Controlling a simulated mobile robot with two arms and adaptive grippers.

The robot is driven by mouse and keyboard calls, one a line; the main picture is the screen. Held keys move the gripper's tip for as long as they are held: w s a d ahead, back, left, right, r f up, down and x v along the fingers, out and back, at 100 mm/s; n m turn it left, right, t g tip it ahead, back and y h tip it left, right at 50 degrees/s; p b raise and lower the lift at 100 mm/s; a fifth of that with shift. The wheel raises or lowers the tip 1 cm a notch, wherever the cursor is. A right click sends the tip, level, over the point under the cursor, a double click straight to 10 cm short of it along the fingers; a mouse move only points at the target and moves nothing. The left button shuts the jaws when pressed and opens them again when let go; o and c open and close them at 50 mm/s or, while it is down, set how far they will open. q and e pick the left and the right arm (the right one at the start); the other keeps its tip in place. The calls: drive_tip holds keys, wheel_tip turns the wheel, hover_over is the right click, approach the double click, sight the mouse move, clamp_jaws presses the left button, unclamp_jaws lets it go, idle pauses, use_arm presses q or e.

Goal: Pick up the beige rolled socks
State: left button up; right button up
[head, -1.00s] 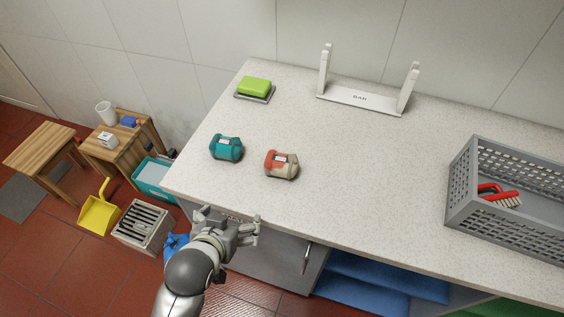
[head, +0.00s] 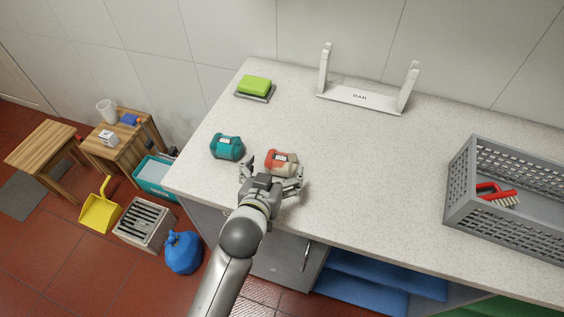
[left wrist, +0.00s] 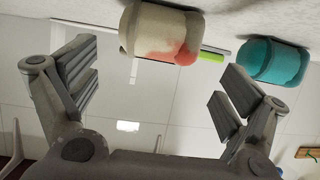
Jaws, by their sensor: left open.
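The beige rolled socks (head: 281,161), with an orange-red patch, lie on the pale counter near its front left; my gripper partly hides them. They also show large at the top of the left wrist view (left wrist: 160,34), cut off by the frame edge. My left gripper (head: 273,174) is open and empty, just in front of the socks. In the left wrist view its fingers (left wrist: 158,80) are spread wide, with the socks beyond the gap between them and no visible contact. My right gripper is in neither view.
Teal rolled socks (head: 227,147) lie close to the left, also in the left wrist view (left wrist: 272,62). A grey crate (head: 460,185) with a red brush is at right. The counter's middle is clear.

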sight(280, 164)
use_arm(q)
drive_tip(key=shift+d+p+x, duration=0.1)
drive_tip(key=shift+p+x, duration=0.25)
drive_tip(key=shift+x, duration=0.95)
drive_tip(key=shift+d+p+x, duration=0.15)
drive_tip(key=shift+p+x, duration=0.15)
drive_tip(key=shift+x, duration=0.95)
drive_tip(key=shift+s+f, duration=0.2)
drive_tip(key=shift+c, duration=0.3)
drive_tip(key=c, duration=1.1)
drive_tip(key=shift+o, duration=0.2)
drive_tip(key=shift+r, duration=0.1)
